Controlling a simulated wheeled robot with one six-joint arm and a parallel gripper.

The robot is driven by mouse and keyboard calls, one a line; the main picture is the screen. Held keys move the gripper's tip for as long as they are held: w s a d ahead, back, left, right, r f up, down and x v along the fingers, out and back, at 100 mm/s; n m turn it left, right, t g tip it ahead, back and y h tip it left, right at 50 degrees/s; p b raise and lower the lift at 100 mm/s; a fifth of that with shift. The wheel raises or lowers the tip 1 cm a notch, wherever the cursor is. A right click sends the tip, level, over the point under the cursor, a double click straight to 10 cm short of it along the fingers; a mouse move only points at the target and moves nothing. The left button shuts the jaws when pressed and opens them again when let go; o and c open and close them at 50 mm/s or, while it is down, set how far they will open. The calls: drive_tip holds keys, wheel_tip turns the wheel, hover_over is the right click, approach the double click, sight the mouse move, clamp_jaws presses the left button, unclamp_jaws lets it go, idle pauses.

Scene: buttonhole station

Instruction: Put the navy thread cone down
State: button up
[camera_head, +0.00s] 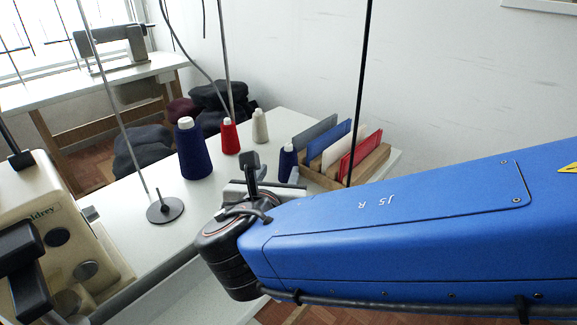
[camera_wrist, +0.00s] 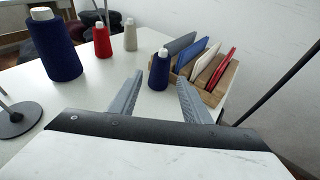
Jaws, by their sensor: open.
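A small navy thread cone (camera_wrist: 159,72) with a white top stands upright on the white table (camera_wrist: 107,85). In the wrist view it shows between the fingertips of my open gripper (camera_wrist: 160,80), with a gap on each side. In the head view the small cone (camera_head: 287,160) is partly hidden behind my wrist, and the gripper fingers are mostly hidden too. A larger navy thread cone (camera_head: 194,150) stands upright further left on the table; it also shows in the wrist view (camera_wrist: 56,48).
A wooden rack (camera_head: 372,163) with blue, cream and red panels stands just right of the small cone. A red cone (camera_head: 230,138) and a cream cone (camera_head: 260,127) stand behind. A round stand base (camera_head: 165,210) and a sewing machine (camera_head: 60,235) are at left.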

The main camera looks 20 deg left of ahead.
sight(288, 156)
drive_tip(key=x, duration=0.9)
drive_tip(key=shift+s, duration=0.1)
drive_tip(key=shift+x, duration=3.05)
drive_tip(key=shift+d, duration=0.2)
drive_tip(key=c, duration=0.9)
drive_tip(key=shift+r, duration=0.1)
drive_tip(key=shift+c, duration=0.2)
